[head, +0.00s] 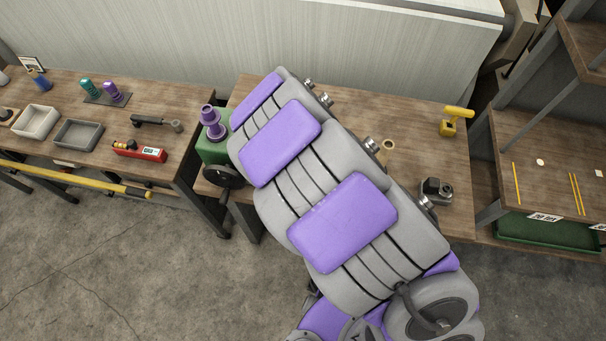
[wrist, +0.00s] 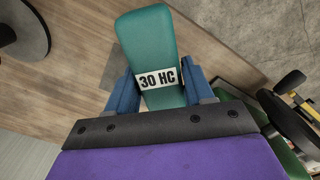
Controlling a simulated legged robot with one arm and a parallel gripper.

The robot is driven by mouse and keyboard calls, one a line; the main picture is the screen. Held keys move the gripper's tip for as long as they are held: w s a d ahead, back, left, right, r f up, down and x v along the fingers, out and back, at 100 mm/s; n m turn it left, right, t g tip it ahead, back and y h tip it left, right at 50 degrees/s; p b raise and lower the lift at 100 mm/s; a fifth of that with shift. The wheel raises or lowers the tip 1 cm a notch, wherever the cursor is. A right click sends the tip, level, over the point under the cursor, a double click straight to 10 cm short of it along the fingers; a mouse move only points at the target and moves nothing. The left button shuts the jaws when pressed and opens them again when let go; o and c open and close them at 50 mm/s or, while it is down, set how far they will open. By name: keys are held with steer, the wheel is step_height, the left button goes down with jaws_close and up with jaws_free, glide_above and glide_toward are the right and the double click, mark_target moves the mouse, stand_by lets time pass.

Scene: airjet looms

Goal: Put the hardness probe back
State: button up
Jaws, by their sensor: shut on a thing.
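In the wrist view, my gripper (wrist: 160,82) has its two blue fingers shut on a teal, round-ended block, which I take to be the hardness probe (wrist: 147,38). Its white label reads "30 HC". The probe is over or against the wooden bench top (wrist: 80,62); I cannot tell if it touches it. In the head view my purple and grey arm hides both gripper and probe. At the far left of that view, a dark flat holder (head: 106,100) carries a teal piece (head: 88,88) and a purple piece (head: 112,91).
A green machine (head: 210,150) with a black handwheel (head: 222,177) stands at the bench's left end, close by in the wrist view (wrist: 292,122). A yellow tool (head: 456,119) and a grey device (head: 436,192) are at right. A red instrument (head: 140,151) lies on the left bench.

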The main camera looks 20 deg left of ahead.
steer(key=shift+w+a, duration=0.25)
steer(key=w, duration=0.4)
steer(key=w+f+b, duration=0.1)
steer(key=w, duration=0.3)
steer(key=w+d, duration=0.1)
steer(key=w, duration=0.3)
steer(key=shift+w+d+f, duration=0.1)
steer(key=shift+w+f, duration=0.1)
steer(key=shift+w, duration=0.15)
steer(key=shift+w+d+b, duration=0.25)
steer(key=shift+w+b, duration=0.15)
steer(key=shift+w, duration=0.65)
steer(key=shift+w+f, duration=0.2)
steer(key=shift+f, duration=0.6)
steer(key=shift+w+f, duration=0.15)
steer(key=shift+f, duration=0.65)
steer(key=shift+f, duration=0.35)
steer(key=o, duration=1.1)
steer(key=shift+b, duration=0.3)
steer(key=shift+b, duration=0.4)
steer(key=r+p, duration=0.1)
steer(key=r, duration=0.5)
steer(key=r+p, duration=0.1)
steer(key=r, duration=0.4)
steer(key=r+p, duration=0.1)
steer(key=r, duration=0.5)
steer(key=shift+w+a+r+p, duration=0.1)
steer(key=shift+w+r+p, duration=0.2)
steer(key=shift+r+p, duration=0.1)
